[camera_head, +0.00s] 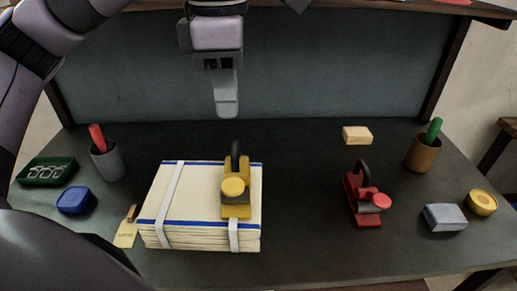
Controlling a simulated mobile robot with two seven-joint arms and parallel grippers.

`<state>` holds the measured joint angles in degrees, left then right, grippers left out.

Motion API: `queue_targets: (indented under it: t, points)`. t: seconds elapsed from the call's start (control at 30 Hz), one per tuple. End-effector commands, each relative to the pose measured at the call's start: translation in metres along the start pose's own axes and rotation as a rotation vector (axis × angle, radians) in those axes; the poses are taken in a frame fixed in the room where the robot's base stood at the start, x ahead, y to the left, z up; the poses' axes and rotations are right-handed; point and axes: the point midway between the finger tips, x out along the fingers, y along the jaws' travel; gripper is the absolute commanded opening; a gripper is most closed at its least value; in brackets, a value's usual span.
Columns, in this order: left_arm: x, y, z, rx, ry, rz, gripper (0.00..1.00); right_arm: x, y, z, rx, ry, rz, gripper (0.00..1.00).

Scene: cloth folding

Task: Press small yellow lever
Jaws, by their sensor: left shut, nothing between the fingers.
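A small yellow lever device (236,190) with a round yellow knob and a dark curved handle stands on a strapped stack of cream paper (190,195) left of the table's middle. My left gripper (228,110) hangs above and behind it, fingers pointing down. It is shut and empty, apart from the lever, with a clear gap between its fingertips and the dark handle. A similar red lever device (365,200) stands on the table to the right. My right gripper is not in view.
A grey cup (108,161), a blue container (74,201) and a green tray (45,171) are on the left. A brown cup (421,154), a grey block (444,218), a yellow round tin (481,203) and a tan block (357,135) are on the right. The middle is clear.

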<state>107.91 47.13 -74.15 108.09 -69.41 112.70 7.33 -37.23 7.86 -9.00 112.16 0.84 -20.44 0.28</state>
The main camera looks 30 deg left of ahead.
Motion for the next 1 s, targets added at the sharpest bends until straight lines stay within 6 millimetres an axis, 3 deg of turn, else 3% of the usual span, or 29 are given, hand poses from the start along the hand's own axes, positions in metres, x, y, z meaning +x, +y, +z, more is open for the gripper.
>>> queue_targets:
  t: [0.57, 0.77, 1.0]
  points:
    - [0.004, 0.003, -0.007, -0.016, 0.007, -0.025, 0.0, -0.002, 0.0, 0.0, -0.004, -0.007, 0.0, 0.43]
    - [0.032, 0.002, -0.008, -0.015, 0.01, -0.027, 0.0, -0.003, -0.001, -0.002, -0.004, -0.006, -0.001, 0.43]
    - [0.084, 0.0, -0.008, -0.015, 0.01, -0.028, 0.0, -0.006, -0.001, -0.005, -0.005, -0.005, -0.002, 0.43]
